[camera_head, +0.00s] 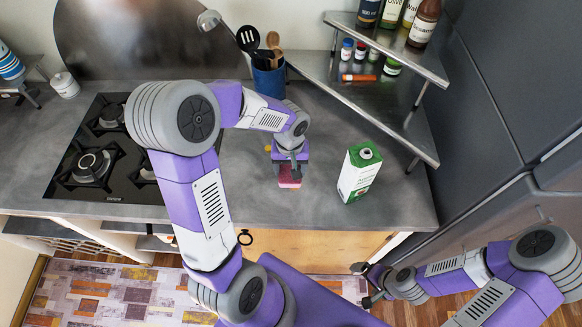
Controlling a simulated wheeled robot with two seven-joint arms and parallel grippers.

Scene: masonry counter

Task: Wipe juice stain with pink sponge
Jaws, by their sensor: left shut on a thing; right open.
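The pink sponge (289,182) is under my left gripper (289,170), low over the grey counter or touching it; I cannot tell which. My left gripper is shut on the sponge and hides part of it. No juice stain is clearly visible; the sponge and my arm cover part of the counter. A white and green juice carton (359,173) stands upright to the right of the sponge. My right gripper (368,284) is open and empty, in front of the counter's edge at the lower right.
A gas stove (95,170) is set in the counter on the left. A blue utensil holder (269,78) stands at the back. A metal shelf (385,105) with bottles and jars is at the right rear. Bare counter (320,130) lies between sponge and shelf.

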